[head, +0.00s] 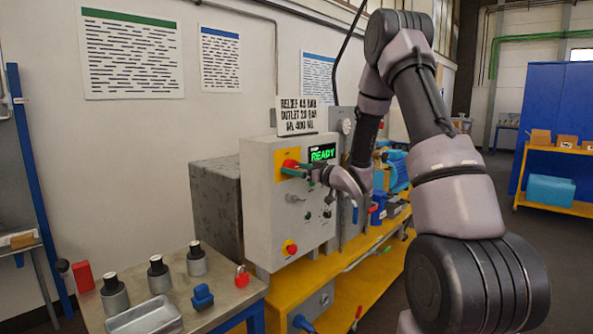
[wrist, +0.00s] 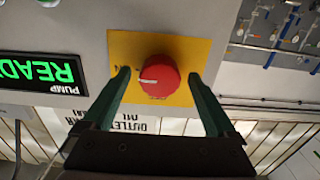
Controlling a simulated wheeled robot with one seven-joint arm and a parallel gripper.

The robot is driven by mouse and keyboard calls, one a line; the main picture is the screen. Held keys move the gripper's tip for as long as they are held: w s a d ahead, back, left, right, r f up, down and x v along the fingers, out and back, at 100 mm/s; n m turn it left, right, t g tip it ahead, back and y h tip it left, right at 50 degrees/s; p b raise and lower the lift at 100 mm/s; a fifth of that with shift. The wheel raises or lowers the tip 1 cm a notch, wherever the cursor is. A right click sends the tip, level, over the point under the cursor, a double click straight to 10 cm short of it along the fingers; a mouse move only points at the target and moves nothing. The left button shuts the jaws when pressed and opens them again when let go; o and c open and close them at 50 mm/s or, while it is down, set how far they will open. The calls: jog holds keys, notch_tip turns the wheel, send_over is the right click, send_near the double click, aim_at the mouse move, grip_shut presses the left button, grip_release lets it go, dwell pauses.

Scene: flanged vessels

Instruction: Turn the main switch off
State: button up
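The main switch is a red round knob (wrist: 158,77) on a yellow plate (wrist: 187,45). A white pointer line on the knob points to the left in the wrist view. Lettering on the plate beside the left finger is partly hidden. In the head view the knob (head: 290,164) sits at the upper left of a grey control cabinet (head: 262,205). My gripper (wrist: 160,75) is open, with one green finger on each side of the knob. Gaps show between the fingers and the knob, so it does not look gripped.
A lit green READY display (head: 322,153) is beside the switch. A red button on yellow (head: 290,247) is lower on the cabinet. A sign (head: 302,116) stands on top. A table with metal weights (head: 158,273) and a red padlock (head: 242,276) stands at the left front.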

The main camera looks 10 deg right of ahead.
jog(key=c, duration=1.2)
jog(key=shift+n, duration=0.4)
jog(key=n, duration=0.3)
jog(key=shift+n, duration=0.4)
jog(key=n, duration=1.3)
jog(key=shift+d+r, duration=0.1)
jog(key=shift+n, duration=0.3)
